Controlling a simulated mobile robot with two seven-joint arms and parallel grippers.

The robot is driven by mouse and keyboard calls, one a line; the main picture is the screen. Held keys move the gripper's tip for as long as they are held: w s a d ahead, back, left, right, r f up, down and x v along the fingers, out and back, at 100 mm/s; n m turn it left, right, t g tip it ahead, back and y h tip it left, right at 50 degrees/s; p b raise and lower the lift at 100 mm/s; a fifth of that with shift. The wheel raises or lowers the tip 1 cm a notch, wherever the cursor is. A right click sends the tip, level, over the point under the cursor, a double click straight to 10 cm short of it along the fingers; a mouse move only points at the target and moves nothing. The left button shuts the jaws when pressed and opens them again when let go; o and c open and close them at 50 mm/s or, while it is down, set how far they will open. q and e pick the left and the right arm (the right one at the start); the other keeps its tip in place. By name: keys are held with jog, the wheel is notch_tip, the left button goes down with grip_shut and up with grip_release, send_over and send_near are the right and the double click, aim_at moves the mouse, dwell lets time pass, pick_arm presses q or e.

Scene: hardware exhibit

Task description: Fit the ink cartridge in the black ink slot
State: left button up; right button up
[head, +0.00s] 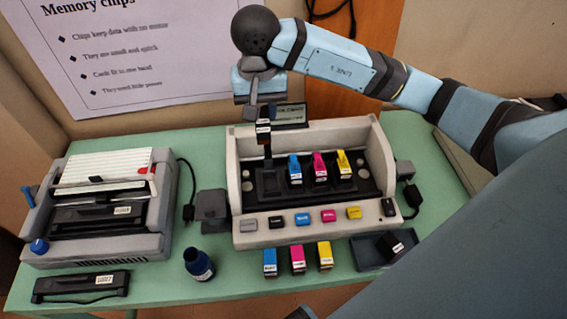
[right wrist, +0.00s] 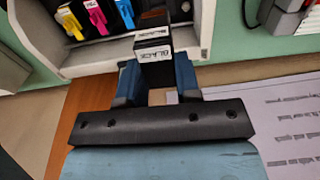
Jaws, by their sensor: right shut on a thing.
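The printer (head: 242,185) stands open in the middle of the table. Its carriage holds blue (head: 295,168), magenta (head: 320,167) and yellow (head: 344,164) cartridges. The black ink slot (head: 268,184), left of the blue one, looks empty. My right gripper (head: 262,112) is over the printer's back left part, shut on the black ink cartridge (head: 263,129). The cartridge seems to be above and behind the slot; its exact height is unclear. In the right wrist view the cartridge (right wrist: 154,56), labelled BLACK, sits between the fingers (right wrist: 158,84). My left gripper is not in view.
Loose blue (head: 270,263), magenta (head: 297,260) and yellow (head: 325,256) cartridges stand in front of the printer. A dark tray (head: 369,252) holds another black piece (head: 397,244). An ink bottle (head: 199,265) and a second machine (head: 100,205) are left. The printer's side walls flank the carriage.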

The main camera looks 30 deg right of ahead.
jog(key=shift+d+f, duration=0.1)
jog(key=shift+d, duration=0.4)
jog(key=p, duration=0.1)
send_over(271, 183)
notch_tip(271, 183, down, 20)
jog(key=shift+r, duration=0.25)
jog(key=shift+f, duration=0.1)
